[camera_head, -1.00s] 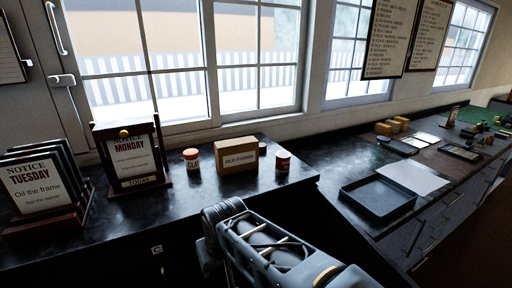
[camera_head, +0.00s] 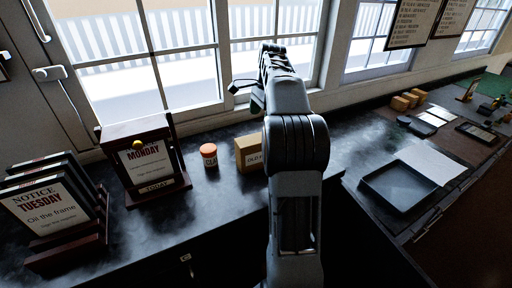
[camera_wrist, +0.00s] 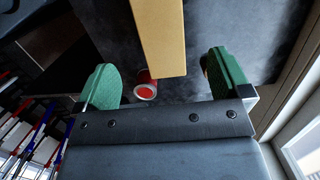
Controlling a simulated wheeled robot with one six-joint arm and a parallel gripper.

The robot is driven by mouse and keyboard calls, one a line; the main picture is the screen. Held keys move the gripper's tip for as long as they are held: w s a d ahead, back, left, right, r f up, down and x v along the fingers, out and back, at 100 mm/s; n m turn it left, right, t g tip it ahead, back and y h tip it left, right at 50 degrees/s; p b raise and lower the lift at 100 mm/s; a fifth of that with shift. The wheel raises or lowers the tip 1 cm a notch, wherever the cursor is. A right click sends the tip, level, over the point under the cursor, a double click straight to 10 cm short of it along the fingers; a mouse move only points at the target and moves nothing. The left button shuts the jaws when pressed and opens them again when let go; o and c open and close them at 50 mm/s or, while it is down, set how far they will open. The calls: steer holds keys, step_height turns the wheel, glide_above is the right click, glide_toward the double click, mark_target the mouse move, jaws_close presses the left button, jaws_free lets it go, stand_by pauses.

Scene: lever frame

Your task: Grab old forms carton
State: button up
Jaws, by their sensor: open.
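The old forms carton (camera_head: 248,154) is a tan box on the dark counter below the window. My arm hides its right part in the head view. In the wrist view the carton (camera_wrist: 160,38) shows as a long tan face reaching down from the top edge, between the lines of my two green fingertips. My gripper (camera_head: 249,92) is raised above the counter near the window, with its fingers apart. The wrist view shows my gripper (camera_wrist: 165,80) open, with a gap on each side of the carton; I cannot tell how far above it the fingers are.
An orange-lidded jar (camera_head: 209,155) stands left of the carton. A red and white round container (camera_wrist: 146,90) shows beside the carton in the wrist view. The Monday notice stand (camera_head: 146,162) is further left. A black tray (camera_head: 398,187) lies right.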

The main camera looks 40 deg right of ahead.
mark_target(260, 138)
steer(key=f, duration=0.6)
steer(key=shift+s+a+f, duration=0.1)
steer(key=shift+a, duration=0.1)
steer(key=shift+w+a+f+p, duration=0.1)
steer(key=shift+a+f+p, duration=0.1)
steer(key=shift+f, duration=0.75)
steer(key=shift+w+a+f+p, duration=0.1)
steer(key=shift+f+p, duration=0.05)
steer(key=shift+f, duration=0.8)
steer(key=shift+a+f+p, duration=0.1)
steer(key=shift+f+p, duration=0.1)
steer(key=shift+f, duration=0.75)
steer(key=shift+c, duration=0.4)
steer(key=c, duration=1.1)
steer(key=shift+r, duration=0.1)
steer(key=shift+c, duration=0.2)
